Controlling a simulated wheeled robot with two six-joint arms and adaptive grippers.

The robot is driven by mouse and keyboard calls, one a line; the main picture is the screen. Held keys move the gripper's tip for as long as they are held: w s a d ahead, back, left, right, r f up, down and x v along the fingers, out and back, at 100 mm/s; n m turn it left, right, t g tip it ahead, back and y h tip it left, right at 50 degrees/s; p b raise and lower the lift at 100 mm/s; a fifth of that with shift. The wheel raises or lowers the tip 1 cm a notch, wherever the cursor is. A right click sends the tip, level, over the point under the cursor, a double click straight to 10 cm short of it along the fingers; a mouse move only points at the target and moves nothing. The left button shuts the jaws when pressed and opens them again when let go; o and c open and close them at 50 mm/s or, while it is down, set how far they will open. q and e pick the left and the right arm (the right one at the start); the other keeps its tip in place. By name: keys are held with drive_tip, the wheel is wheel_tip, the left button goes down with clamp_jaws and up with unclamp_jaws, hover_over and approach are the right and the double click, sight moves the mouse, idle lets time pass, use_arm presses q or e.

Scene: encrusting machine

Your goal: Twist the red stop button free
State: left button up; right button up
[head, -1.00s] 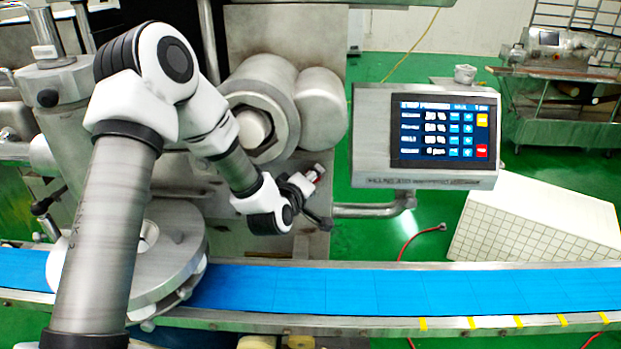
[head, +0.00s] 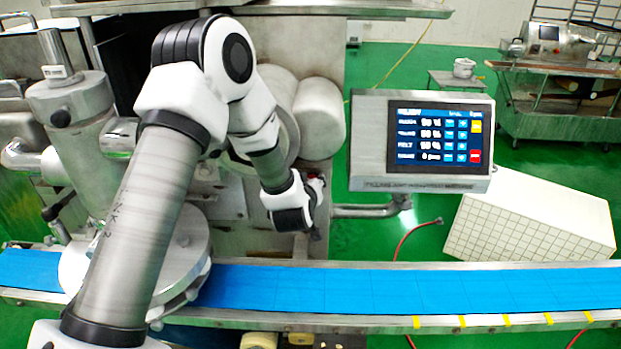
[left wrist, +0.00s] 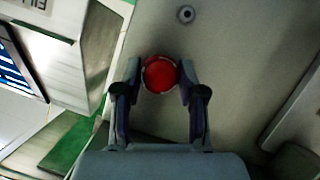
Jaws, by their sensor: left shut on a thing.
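The red stop button (left wrist: 160,74) is on the grey machine panel in the left wrist view, a round red cap seen face on. My left gripper (left wrist: 160,80) has one finger on each side of the button and is shut on it. The fingers are mostly hidden there behind the wrist. My right gripper is not in view.
A blue conveyor belt (head: 420,288) runs across below the arm. A control box with a lit screen (head: 430,140) stands right of the machine. A white box (head: 545,215) lies behind the belt. A round bolt (left wrist: 186,14) is on the panel above the button.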

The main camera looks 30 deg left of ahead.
use_arm(q)
drive_tip(key=shift+w+r+m, duration=0.15)
drive_tip(key=shift+r+m, duration=0.05)
drive_tip(key=shift+m, duration=0.1)
idle(0.4)
drive_tip(key=o, duration=1.1)
drive_tip(key=shift+a, duration=0.1)
drive_tip(key=shift+o, duration=0.2)
drive_tip(key=shift+w+f, duration=0.15)
drive_tip(key=shift+f, duration=0.1)
drive_tip(key=v, duration=1.2)
